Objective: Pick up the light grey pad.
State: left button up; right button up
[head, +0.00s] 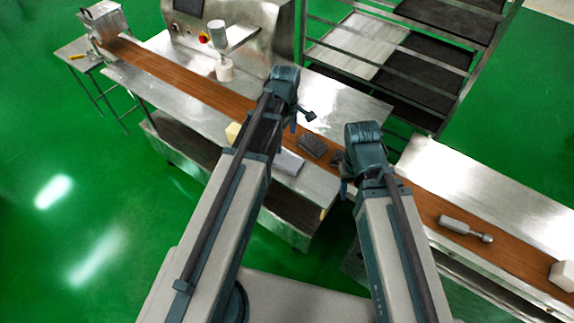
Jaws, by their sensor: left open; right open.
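The light grey pad (290,162) lies flat on the front strip of the steel table, just right of my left forearm, which may hide its left end. My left gripper (302,119) is open, beyond the pad and above the brown conveyor belt. My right gripper (341,174) is open, to the right of the pad and apart from it. Both grippers look empty, and their fingers are only partly visible.
A dark grey block (312,147) lies on the brown belt (175,75) between the grippers. A yellow block (233,132) sits left of my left forearm. A metal tool (464,228) and a white block (562,275) lie at the right. A tray rack (440,95) stands behind.

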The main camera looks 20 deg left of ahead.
pick_arm(q)
jog(key=b, duration=0.6)
send_over(287, 161)
jog(key=f, duration=0.6)
jog(key=shift+w+a+f, duration=0.2)
jog(key=shift+f, duration=0.15)
jog(key=f+b, duration=0.5)
jog(key=shift+s+d+f, duration=0.1)
jog(key=shift+d+f, duration=0.05)
jog(key=shift+d, duration=0.05)
jog(key=shift+c, duration=0.3)
jog(key=c, duration=1.1)
jog(key=shift+o, duration=0.2)
jog(key=shift+r, duration=0.2)
